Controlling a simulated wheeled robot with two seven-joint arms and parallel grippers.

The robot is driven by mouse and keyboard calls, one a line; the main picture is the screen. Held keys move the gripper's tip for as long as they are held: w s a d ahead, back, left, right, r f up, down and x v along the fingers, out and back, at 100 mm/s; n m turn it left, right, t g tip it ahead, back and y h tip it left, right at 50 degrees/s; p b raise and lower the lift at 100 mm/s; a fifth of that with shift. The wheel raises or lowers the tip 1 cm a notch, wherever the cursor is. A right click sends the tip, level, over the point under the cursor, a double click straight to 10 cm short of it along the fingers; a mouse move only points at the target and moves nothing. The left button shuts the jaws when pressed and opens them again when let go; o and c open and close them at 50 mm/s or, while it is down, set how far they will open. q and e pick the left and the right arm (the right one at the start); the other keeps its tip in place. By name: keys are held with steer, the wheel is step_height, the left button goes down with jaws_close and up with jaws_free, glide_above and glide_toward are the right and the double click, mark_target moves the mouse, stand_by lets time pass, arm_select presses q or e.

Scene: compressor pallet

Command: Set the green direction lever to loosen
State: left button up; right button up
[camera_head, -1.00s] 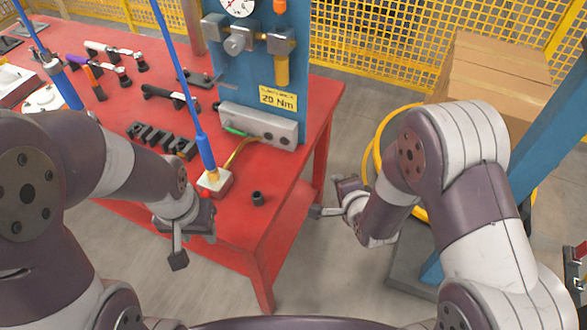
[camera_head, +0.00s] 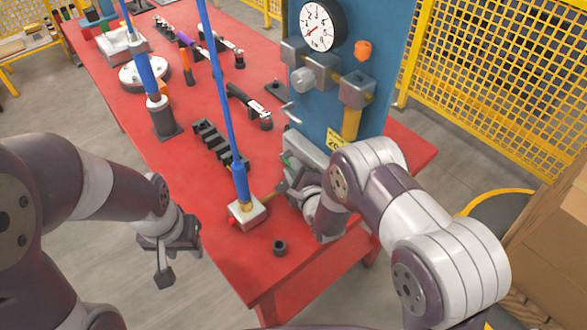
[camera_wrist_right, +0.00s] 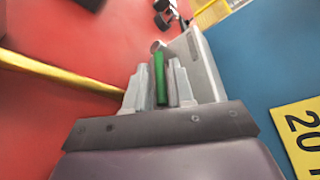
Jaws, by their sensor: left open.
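The green direction lever (camera_wrist_right: 159,80) lies between the fingertips of my right gripper (camera_wrist_right: 160,88) in the right wrist view. Both fingers are close beside it, and I cannot tell whether they grip it. In the head view the right gripper (camera_head: 284,188) is at the grey block (camera_head: 305,150) under the blue panel. Only a small green piece of the lever (camera_head: 286,159) shows there; my right arm hides much of the block. My left gripper (camera_head: 168,258) is open and empty, off the front left edge of the red table.
The red table (camera_head: 120,95) carries a black socket (camera_head: 280,248), a blue pole (camera_head: 226,110) on a pale base, a black rack (camera_head: 218,147) and several tools. The blue panel (camera_head: 370,45) with its gauge (camera_head: 322,27) stands behind my right gripper. A yellow hose runs beside the lever.

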steer(key=shift+w+f, duration=0.1)
steer(key=shift+w, duration=0.1)
steer(key=shift+s+a, duration=0.1)
jaws_close()
steer(key=shift+r, duration=0.2)
